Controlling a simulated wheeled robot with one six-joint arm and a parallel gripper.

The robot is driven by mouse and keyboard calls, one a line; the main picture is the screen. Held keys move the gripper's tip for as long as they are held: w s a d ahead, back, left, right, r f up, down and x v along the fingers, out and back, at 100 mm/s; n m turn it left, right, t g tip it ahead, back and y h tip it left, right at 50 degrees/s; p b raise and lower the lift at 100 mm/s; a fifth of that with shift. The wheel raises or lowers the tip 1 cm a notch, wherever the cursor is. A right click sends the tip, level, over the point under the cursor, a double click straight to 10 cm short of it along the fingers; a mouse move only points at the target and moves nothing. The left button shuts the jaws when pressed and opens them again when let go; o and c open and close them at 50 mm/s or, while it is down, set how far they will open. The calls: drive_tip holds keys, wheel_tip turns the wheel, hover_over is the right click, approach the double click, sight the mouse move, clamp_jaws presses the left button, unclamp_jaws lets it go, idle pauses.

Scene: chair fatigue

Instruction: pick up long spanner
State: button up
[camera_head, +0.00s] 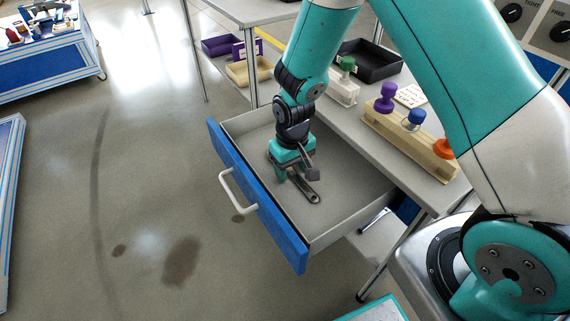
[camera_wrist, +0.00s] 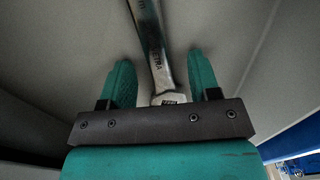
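The long spanner (camera_head: 311,194) lies in the open drawer, its near end showing beyond my gripper. In the wrist view its metal shaft (camera_wrist: 152,42) runs up between the two fingers to the top edge. My gripper (camera_head: 296,176) is down inside the drawer, over the spanner. In the wrist view my gripper (camera_wrist: 158,80) is open, with green fingers on either side of the spanner and a gap on both sides. The spanner's lower end is partly hidden behind the dark gripper bar.
The open drawer (camera_head: 345,206) has a blue front (camera_head: 258,202) with a white handle (camera_head: 238,191). On the bench above are a wooden block (camera_head: 408,135) with coloured knobs and a black tray (camera_head: 369,62). The rest of the drawer floor looks clear.

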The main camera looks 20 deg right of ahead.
clamp_jaws()
